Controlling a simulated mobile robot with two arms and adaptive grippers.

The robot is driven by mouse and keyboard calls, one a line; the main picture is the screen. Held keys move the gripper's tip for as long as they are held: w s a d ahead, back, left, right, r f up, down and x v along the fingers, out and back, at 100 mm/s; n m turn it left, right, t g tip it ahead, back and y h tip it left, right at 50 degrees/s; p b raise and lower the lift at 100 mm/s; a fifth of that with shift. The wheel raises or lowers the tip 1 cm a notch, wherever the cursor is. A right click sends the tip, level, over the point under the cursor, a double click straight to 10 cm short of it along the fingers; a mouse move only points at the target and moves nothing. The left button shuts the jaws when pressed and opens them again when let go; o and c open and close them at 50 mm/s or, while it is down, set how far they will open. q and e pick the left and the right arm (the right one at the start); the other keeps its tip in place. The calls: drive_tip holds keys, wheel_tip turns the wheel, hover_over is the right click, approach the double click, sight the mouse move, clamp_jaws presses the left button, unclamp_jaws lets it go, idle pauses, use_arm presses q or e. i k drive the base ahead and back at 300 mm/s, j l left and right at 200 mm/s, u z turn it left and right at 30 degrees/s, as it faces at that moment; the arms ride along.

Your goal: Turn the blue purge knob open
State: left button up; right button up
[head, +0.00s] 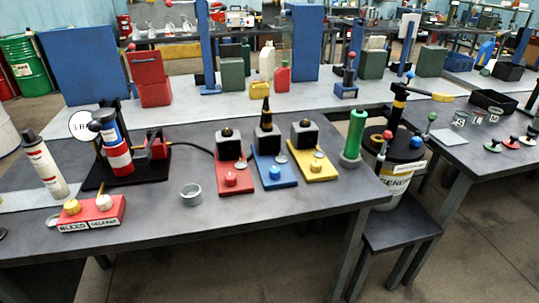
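The blue knob (275,172) sits on the front part of a blue base plate (289,179), in the middle of the near table. A dark grey block (267,140) with a black and yellow top stands on the rear of that plate. A small light disc lies beside the knob on the plate. The knob's turned position is too small to tell. Neither of my grippers shows in the head view.
A red plate with a red knob (230,178) stands left of it, a yellow plate with a yellow knob (318,155) right. A green cylinder (354,134) stands further right. A grey ring (191,194) and a red block labelled BLEED (91,217) are front left. The front edge is clear.

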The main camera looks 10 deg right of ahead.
sight(275, 172)
drive_tip(key=i+l+z, duration=0.25)
drive_tip(key=i+l, duration=0.15)
drive_tip(key=i+l+z, duration=0.3)
drive_tip(key=i+l, duration=0.05)
drive_tip(key=i, duration=0.1)
